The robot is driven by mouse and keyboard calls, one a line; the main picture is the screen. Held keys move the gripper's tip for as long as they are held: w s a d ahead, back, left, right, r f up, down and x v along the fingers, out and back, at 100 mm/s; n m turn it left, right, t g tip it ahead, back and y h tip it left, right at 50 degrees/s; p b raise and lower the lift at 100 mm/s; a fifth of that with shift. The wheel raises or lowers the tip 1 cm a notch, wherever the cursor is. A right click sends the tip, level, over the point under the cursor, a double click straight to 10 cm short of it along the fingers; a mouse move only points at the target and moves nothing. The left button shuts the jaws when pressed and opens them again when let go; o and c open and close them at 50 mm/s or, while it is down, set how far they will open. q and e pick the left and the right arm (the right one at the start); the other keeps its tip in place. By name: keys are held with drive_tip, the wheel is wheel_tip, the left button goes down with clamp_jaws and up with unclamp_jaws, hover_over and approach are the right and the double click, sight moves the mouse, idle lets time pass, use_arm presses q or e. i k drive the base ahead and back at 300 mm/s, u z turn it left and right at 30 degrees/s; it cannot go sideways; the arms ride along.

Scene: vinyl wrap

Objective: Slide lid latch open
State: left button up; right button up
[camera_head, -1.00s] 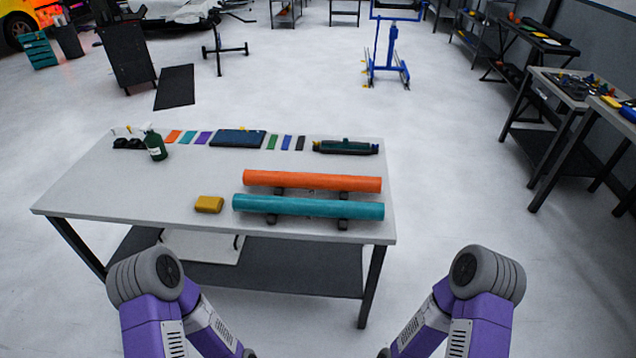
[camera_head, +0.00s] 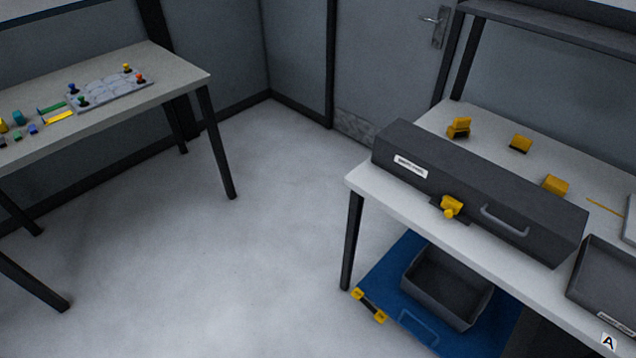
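A long dark grey box (camera_head: 480,190) with a white label (camera_head: 411,166) lies on the white table (camera_head: 357,176) at the right. A yellow latch (camera_head: 450,206) sits on the front face of the box, left of a grey bar handle (camera_head: 505,221). The lid looks shut. Whether the latch is slid open or shut is too small to tell. Neither of my grippers shows in the head view.
Several yellow pieces (camera_head: 521,144) lie on the table behind the box. A grey tray (camera_head: 608,280) stands at its right. Another table (camera_head: 185,78) with small coloured parts is at the left. The floor (camera_head: 255,215) between is clear.

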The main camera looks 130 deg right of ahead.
sight(452, 205)
drive_tip(key=z, duration=3)
drive_tip(key=k, duration=0.15)
drive_tip(key=z, duration=1.9)
drive_tip(key=k, duration=0.55)
drive_tip(key=u, duration=0.65)
drive_tip(key=i, duration=1.2)
drive_tip(key=z, duration=0.55)
